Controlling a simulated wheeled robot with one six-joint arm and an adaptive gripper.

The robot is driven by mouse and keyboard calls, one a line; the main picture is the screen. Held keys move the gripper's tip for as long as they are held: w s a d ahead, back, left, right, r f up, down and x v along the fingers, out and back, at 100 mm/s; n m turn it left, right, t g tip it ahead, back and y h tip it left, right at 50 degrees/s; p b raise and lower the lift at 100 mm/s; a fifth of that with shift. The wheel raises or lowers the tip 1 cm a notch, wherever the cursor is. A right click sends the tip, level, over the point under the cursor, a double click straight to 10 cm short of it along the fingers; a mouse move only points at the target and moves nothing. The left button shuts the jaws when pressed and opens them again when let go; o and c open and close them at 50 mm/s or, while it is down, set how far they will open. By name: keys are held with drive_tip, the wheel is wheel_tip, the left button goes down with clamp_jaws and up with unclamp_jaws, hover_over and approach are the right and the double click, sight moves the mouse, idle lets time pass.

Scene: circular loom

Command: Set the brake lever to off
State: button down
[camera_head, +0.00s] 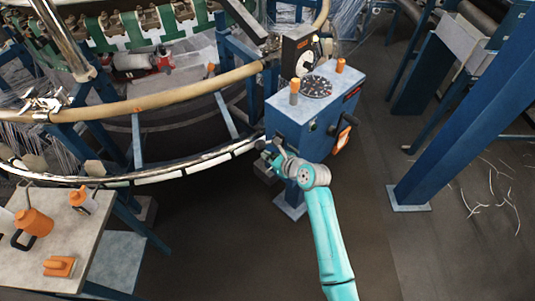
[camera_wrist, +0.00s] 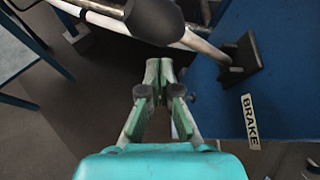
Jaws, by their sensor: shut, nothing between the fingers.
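The brake lever shows in the wrist view as a thick black grip (camera_wrist: 153,16) on a bright metal rod (camera_wrist: 205,46). The rod runs down right to a dark mount on the blue box (camera_wrist: 217,100), beside a white BRAKE label (camera_wrist: 250,122). My gripper (camera_wrist: 160,66) is shut and empty, its green fingertips just below the lever in the picture. I cannot tell whether they touch it. In the head view my gripper (camera_head: 268,158) is at the left face of the blue control box (camera_head: 285,128), and the lever is hard to make out there.
The box top has orange knobs (camera_head: 340,65) and a dark round dial (camera_head: 317,87). The loom's curved rail (camera_head: 190,165) passes left of my gripper. A table (camera_head: 60,225) with orange items stands lower left.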

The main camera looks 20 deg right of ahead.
drive_tip(key=f+v, duration=0.1)
drive_tip(key=v, duration=0.8)
drive_tip(key=shift+s+d, duration=0.45)
drive_tip(key=s+a+f+n+t+h, duration=0.1)
drive_tip(key=s+f+n+h, duration=0.15)
drive_tip(key=s+n, duration=0.65)
drive_tip(key=s+a+f+n+h, duration=0.1)
drive_tip(key=s+f+n+h, duration=0.2)
drive_tip(key=s, duration=1.2)
drive_tip(key=s+r+n+t, duration=0.1)
drive_tip(key=s+r+n, duration=0.5)
drive_tip(key=s+n, duration=0.2)
drive_tip(key=s+a+r+n+t, duration=0.1)
drive_tip(key=s+r+n, duration=0.6)
drive_tip(key=s+n, duration=0.2)
drive_tip(key=s+y, duration=0.1)
drive_tip(key=s, duration=0.1)
drive_tip(key=shift+s+r+n, duration=0.15)
drive_tip(key=shift+s+n, duration=0.15)
drive_tip(key=shift+s, duration=0.05)
